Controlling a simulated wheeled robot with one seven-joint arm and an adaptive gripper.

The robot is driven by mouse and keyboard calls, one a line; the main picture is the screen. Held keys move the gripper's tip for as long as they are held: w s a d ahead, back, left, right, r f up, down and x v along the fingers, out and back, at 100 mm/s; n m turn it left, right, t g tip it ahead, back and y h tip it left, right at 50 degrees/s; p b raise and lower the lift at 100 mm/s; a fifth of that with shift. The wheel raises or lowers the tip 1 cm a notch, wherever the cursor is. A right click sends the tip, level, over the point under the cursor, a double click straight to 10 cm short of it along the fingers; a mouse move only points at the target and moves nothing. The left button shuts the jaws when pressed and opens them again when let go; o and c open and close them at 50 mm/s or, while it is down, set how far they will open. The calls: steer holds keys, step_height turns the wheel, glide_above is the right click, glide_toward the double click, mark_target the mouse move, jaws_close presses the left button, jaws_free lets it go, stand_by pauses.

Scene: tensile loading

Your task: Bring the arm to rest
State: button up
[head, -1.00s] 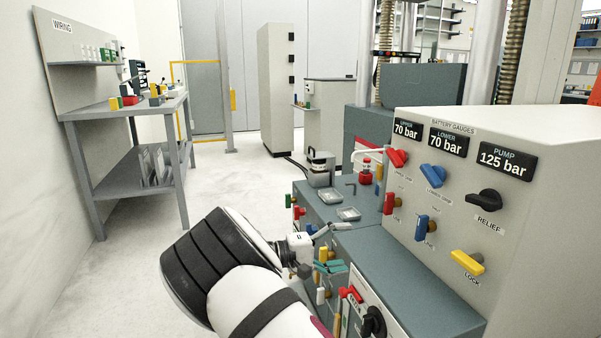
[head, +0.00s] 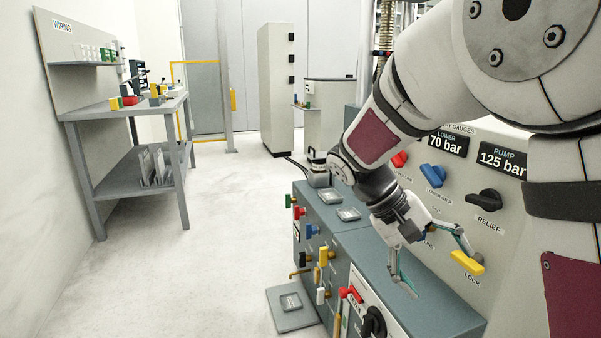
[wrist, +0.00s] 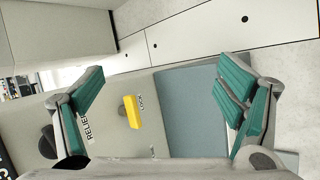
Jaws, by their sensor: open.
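My gripper (head: 433,259) is open and empty in the head view, over the grey bench top beside the gauge panel. One finger is close to the yellow LOCK handle (head: 467,262); I cannot tell whether they touch. My arm reaches in from the upper right and covers part of the panel. In the wrist view my gripper (wrist: 165,100) has its two teal-padded fingers wide apart. The yellow handle (wrist: 132,112) shows between them, with nothing gripped.
The panel carries a black RELIEF knob (head: 485,200) and a blue knob (head: 433,175). Coloured valves line the bench front, with a red handle (head: 350,294) near the bottom. A grey plate (head: 291,312) lies low beside the bench. The floor (head: 200,265) at left is clear.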

steer(key=s+a+r+t+y, duration=0.15)
steer(key=s+y, duration=0.25)
steer(key=s, duration=1.1)
steer(key=s+a+t+y, duration=0.1)
steer(key=s+a+y, duration=0.25)
steer(key=s, duration=1.05)
step_height(320, 180, up, 34)
steer(key=d+t+p, duration=0.1)
steer(key=t+p, duration=0.3)
steer(key=p, duration=2.7)
steer(key=shift+f+p, duration=0.25)
steer(key=shift+p, duration=0.05)
steer(key=shift+s+d, duration=0.1)
